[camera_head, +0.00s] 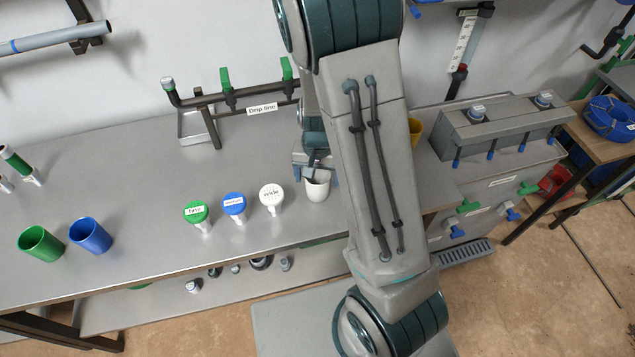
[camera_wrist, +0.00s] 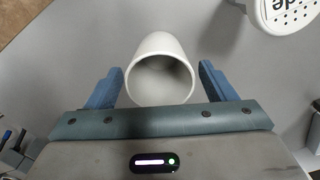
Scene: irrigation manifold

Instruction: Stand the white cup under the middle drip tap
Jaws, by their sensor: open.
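The white cup (camera_head: 317,188) stands on the grey bench beside my arm. My gripper (camera_head: 315,173) is open around it. In the wrist view the cup (camera_wrist: 160,50) lies between the two blue fingers of my gripper (camera_wrist: 158,80), with a small gap to each, its mouth facing the camera. The drip line (camera_head: 262,109) stands farther back on the bench. Two green tap handles show on it, a left one (camera_head: 225,78) and another (camera_head: 287,68) close to my arm. My arm hides the line's right part, so I cannot tell which tap is the middle one.
Green (camera_head: 195,212), blue (camera_head: 234,205) and white (camera_head: 271,197) labelled heads stand left of the cup. A green cup (camera_head: 41,244) and a blue cup (camera_head: 91,236) are at the left. Bench between is clear.

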